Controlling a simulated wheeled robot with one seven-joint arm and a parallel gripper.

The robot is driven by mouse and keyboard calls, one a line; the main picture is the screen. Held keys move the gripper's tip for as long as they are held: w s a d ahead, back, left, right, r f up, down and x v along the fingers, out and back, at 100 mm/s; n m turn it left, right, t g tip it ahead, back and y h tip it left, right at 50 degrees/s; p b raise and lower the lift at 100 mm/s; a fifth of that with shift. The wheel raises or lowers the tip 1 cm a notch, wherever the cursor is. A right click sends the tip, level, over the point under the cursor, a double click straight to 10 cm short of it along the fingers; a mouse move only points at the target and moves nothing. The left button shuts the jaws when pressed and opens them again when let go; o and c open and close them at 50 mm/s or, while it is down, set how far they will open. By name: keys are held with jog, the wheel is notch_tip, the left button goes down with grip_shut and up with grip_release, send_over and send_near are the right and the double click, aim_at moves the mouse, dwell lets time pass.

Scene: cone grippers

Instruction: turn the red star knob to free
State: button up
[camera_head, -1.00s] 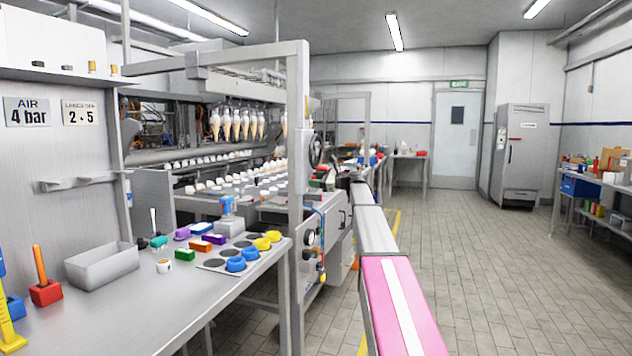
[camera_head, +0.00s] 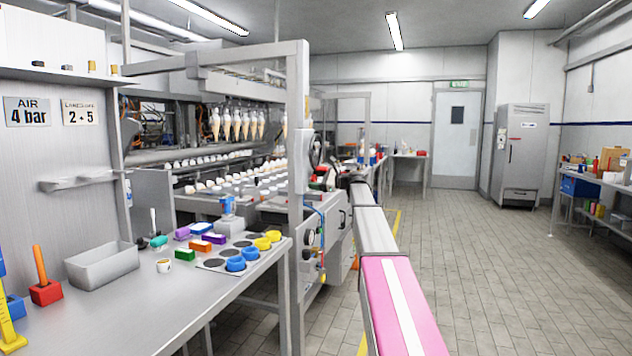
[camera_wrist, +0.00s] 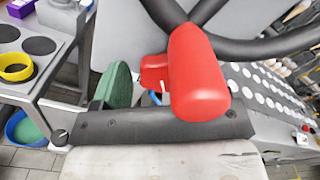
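The red star knob (camera_wrist: 200,80) fills the middle of the wrist view. One large rounded lobe faces the camera and a smaller red part shows behind it. In the wrist view my gripper (camera_wrist: 155,95) is close around the knob, with its dark crossbar below. Its green left finger (camera_wrist: 117,88) stands a little apart from the red, with a narrow gap between. The large lobe hides where the right finger would be. In the head view a small red patch (camera_head: 331,178) shows at the machine's end, too small to make out the hold.
A black handwheel (camera_wrist: 262,45) curves close behind the knob in the wrist view. The left bench (camera_head: 130,320) carries a grey bin (camera_head: 103,268), coloured blocks and rings. The floor to the right is clear.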

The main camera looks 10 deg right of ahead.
jog(key=shift+m, duration=0.3)
jog(key=m, duration=0.6)
jog(key=shift+w+m, duration=0.1)
jog(key=shift+m, duration=0.2)
jog(key=v, duration=1.1)
jog(key=s+a+f+n+g+h, duration=0.1)
jog(key=s+a+f, duration=0.3)
jog(key=f, duration=0.5)
jog(key=s+a+f+n+g+h, duration=0.1)
jog(key=s+a+f+n+h, duration=0.2)
jog(key=f, duration=0.7)
jog(key=s+a+f+n+g+h, duration=0.2)
jog(key=s+a+f+n, duration=0.2)
jog(key=f, duration=0.6)
jog(key=shift+s+a+f, duration=0.2)
jog(key=shift+s+a, duration=0.15)
jog(key=shift+s, duration=0.75)
